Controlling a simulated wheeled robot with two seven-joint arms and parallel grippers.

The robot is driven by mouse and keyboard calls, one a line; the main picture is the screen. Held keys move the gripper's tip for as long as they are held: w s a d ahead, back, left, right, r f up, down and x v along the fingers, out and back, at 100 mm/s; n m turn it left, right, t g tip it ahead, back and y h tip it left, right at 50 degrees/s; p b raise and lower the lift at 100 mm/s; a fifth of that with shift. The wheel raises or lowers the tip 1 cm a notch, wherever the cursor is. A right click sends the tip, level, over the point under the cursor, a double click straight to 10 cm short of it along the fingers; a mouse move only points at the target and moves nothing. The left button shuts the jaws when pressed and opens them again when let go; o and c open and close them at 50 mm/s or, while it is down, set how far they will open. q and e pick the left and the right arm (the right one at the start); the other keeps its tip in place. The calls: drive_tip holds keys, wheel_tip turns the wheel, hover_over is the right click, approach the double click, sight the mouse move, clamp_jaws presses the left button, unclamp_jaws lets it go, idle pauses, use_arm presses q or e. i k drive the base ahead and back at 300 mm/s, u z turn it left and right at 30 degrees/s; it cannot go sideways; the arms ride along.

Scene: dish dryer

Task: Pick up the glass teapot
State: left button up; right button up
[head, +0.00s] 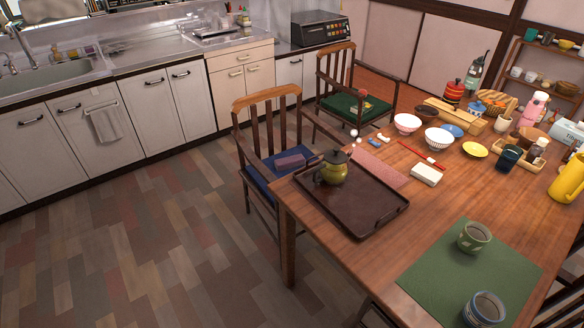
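A small teapot (334,171) with a dark lid and an olive-gold, shiny body stands upright near the back left corner of a dark brown tray (374,212). It looks like glass with tea inside, but I cannot be sure at this size. The tray lies on the left end of the wooden table (440,208). Neither of my grippers is in view.
A green mat (470,262) holds two cups (473,237) at the front right. Two wooden chairs (267,100) stand beside the table. The floor (140,245) at left is clear.

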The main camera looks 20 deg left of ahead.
sight(333, 174)
drive_tip(key=u, duration=1.8)
drive_tip(key=i, duration=2.45)
drive_tip(key=z, duration=2.35)
